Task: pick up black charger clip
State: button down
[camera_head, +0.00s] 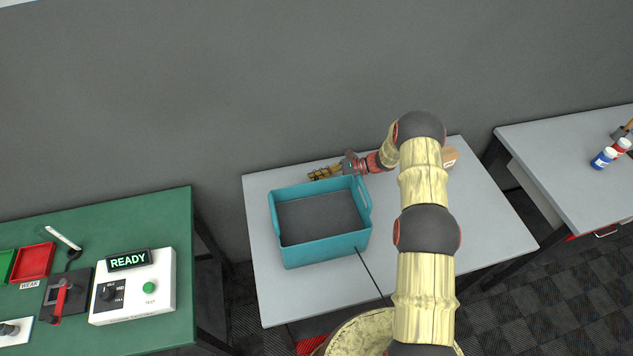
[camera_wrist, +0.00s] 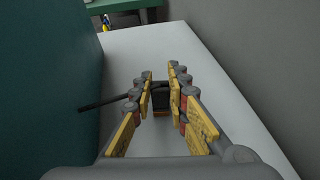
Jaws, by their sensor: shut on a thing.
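My gripper (camera_wrist: 160,84) is low over the table, its yellow-padded fingers closed in on a small black piece with an orange lower edge, which I take to be the black charger clip (camera_wrist: 161,98). A dark thin rod or lead (camera_wrist: 106,102) runs out to the left beside the fingers; I cannot tell whether it joins the clip. In the head view my gripper (camera_head: 324,173) is behind the teal bin's back rim, near the wall. The clip cannot be made out there.
The teal bin (camera_head: 325,252) stands on the grey table (camera_head: 465,220), close beside my gripper. A small brown box (camera_head: 449,157) is at the back right. A green bench with a control box (camera_head: 135,287) is left; another table with bottles (camera_head: 603,158) is right.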

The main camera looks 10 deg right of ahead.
aim_at(316, 179)
notch_tip(316, 179, up, 10)
jog(key=shift+f, duration=0.1)
dwell(0.4)
jog(key=shift+r, duration=0.2)
